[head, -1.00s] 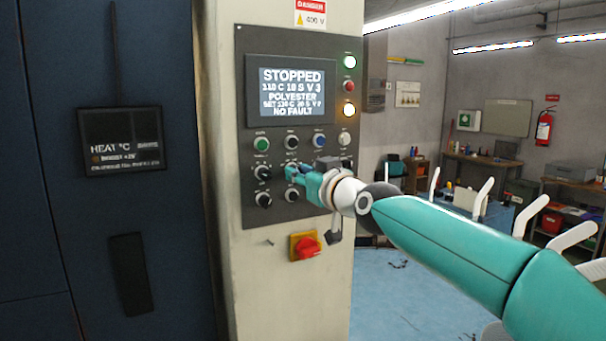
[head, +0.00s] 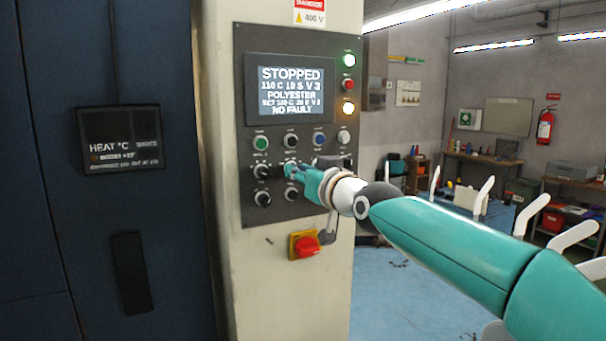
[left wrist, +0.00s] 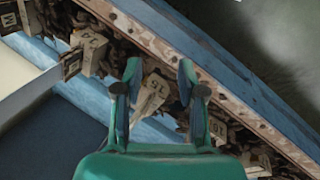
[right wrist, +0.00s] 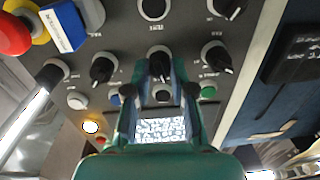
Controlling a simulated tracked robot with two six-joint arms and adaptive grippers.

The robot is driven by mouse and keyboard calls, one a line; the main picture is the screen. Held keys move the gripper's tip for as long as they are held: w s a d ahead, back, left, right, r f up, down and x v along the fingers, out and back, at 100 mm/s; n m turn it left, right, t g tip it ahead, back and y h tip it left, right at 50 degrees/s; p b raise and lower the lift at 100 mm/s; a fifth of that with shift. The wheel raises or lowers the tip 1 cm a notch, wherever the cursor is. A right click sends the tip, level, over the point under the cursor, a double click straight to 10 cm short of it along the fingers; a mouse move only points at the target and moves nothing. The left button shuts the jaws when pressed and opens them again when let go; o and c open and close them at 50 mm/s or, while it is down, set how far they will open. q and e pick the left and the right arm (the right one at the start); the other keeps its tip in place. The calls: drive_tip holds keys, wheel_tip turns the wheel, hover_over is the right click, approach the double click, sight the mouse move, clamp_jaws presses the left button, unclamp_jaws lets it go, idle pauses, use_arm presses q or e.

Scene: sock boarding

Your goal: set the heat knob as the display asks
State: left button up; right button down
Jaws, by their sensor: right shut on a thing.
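The display (head: 291,88) on the grey control panel reads STOPPED, 110 C 10 S V 3, POLYESTER, a small SET line I cannot read surely, and NO FAULT. My right gripper (head: 290,171) is at the panel, on the middle knob of the upper knob row. The right wrist view, upside down, shows that black knob (right wrist: 160,65) between the fingertips, which are shut on it. The knob labels are too small to read, so I cannot tell which is heat.
Other black knobs (head: 263,198) sit close to the right gripper, with push buttons (head: 261,143) above them. A red and yellow switch (head: 304,246) is below the panel. A dark blue cabinet (head: 120,230) stands at the left. Blue floor (head: 390,290) is open to the right.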

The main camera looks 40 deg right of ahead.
drive_tip(key=shift+f+m+h, duration=0.15)
drive_tip(key=shift+m+h, duration=0.25)
drive_tip(key=shift+m, duration=7.1)
drive_tip(key=shift+f, duration=0.1)
drive_tip(key=c, duration=1)
unclamp_jaws()
drive_tip(key=shift+d, duration=0.15)
drive_tip(key=v, duration=1.2)
drive_tip(key=shift+f, duration=0.2)
